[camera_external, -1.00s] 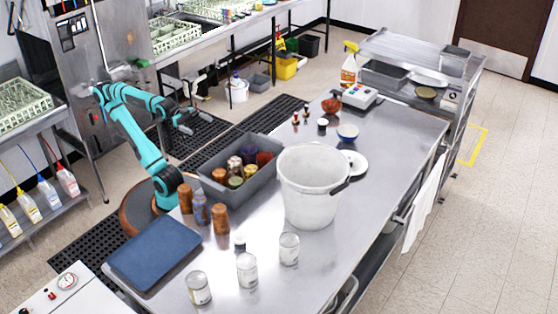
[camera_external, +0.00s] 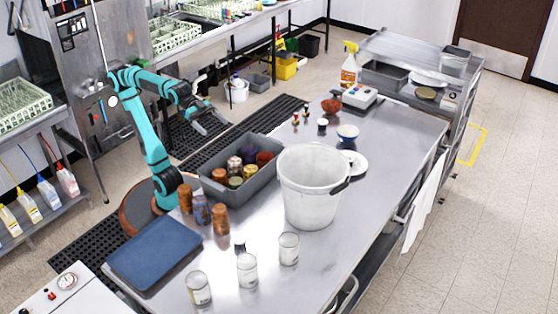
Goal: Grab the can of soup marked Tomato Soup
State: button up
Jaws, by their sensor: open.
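Three pale cans stand upright in a loose row on the near part of the steel table: a left can (camera_external: 199,289), a middle can (camera_external: 247,270) and a right can (camera_external: 289,249). Their labels are too small to read, so I cannot tell which, if any, is marked Tomato Soup. My gripper (camera_external: 214,126) is open and empty, in the air behind the grey bin in the picture, well away from these cans.
The grey bin (camera_external: 215,190) holds several coloured jars or cans. A large white bucket (camera_external: 310,195) stands right of it. Brown-orange jars (camera_external: 221,219) and a small dark-topped item (camera_external: 240,249) stand near the blue folder-like slab (camera_external: 153,252). Table around the cans is fairly clear.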

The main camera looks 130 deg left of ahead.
jog(key=w+d+r+g, duration=0.25)
jog(key=w+d, duration=0.25)
jog(key=w, duration=0.6)
jog(key=g+y, duration=0.1)
jog(key=g, duration=0.7)
send_over(244, 259)
jog(key=s, duration=0.4)
notch_tip(244, 259, down, 12)
jog(key=r, duration=0.1)
jog(key=shift+m, duration=0.3)
jog(key=x, duration=1.2)
jog(key=shift+a, duration=0.1)
jog(key=shift+w+x, duration=0.2)
jog(key=shift+x, duration=2.35)
jog(key=shift+c, duration=0.2)
